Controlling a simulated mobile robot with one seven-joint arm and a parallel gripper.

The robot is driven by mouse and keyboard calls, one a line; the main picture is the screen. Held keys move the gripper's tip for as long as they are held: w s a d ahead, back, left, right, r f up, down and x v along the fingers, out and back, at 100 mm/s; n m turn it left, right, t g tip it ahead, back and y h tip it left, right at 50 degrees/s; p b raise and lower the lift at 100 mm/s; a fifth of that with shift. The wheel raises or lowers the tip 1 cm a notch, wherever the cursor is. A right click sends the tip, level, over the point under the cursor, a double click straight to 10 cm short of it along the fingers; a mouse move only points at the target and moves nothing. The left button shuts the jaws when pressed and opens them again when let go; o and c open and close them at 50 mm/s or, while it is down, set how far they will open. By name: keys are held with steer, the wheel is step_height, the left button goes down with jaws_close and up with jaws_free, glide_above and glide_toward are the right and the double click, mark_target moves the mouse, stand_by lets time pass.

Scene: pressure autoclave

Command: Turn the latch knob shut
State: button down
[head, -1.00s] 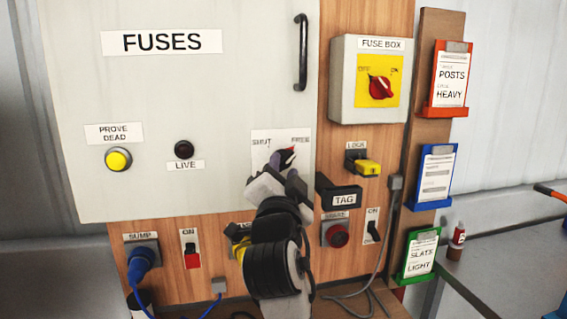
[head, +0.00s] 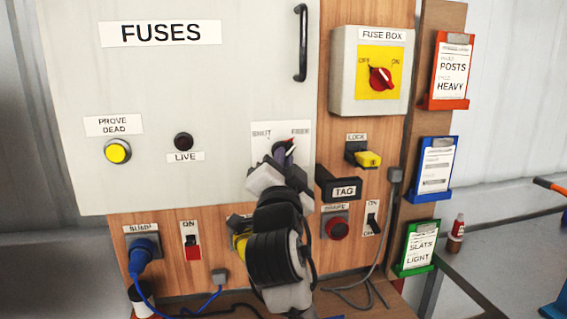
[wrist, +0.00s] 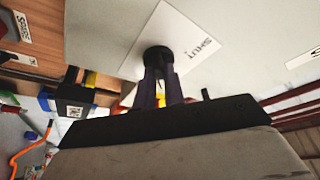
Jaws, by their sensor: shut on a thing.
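The latch knob (wrist: 157,57) sits on a white plate (head: 266,137) marked SHUT at left and FREE at right, low on the grey FUSES door. My gripper (head: 281,156) is shut on this knob and covers much of it in the head view. A little red shows at its upper right, on the FREE side; the exact angle is hard to read. In the wrist view, the two dark fingers (wrist: 160,88) reach up to the round black knob, and the word SHUT is readable beside it.
A TAG block (head: 341,189) and a yellow lock (head: 367,158) stand out just right of my gripper. The fuse box (head: 370,72) is above them. A door handle (head: 301,43) is above the plate. Switches and a blue plug (head: 146,252) are below.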

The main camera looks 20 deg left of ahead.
steer(key=n+g+y+b, duration=0.2)
steer(key=n+y, duration=0.1)
steer(key=n, duration=0.5)
steer(key=n+g+y+b, duration=0.2)
steer(key=n+y, duration=0.1)
steer(key=n, duration=0.5)
steer(key=d+n+g+y+b, duration=0.1)
steer(key=n+g+y+b, duration=0.1)
steer(key=n, duration=0.6)
steer(key=shift+w+n+g+y, duration=0.3)
steer(key=shift+w+y, duration=0.1)
steer(key=shift+y, duration=0.4)
steer(key=shift+n, duration=0.3)
steer(key=c, duration=1.5)
jaws_free()
steer(key=shift+d, duration=0.1)
steer(key=b+v, duration=0.4)
steer(key=v, duration=0.9)
steer(key=shift+s+d+f, duration=0.1)
steer(key=shift+s+d, duration=0.15)
steer(key=shift+d, duration=0.05)
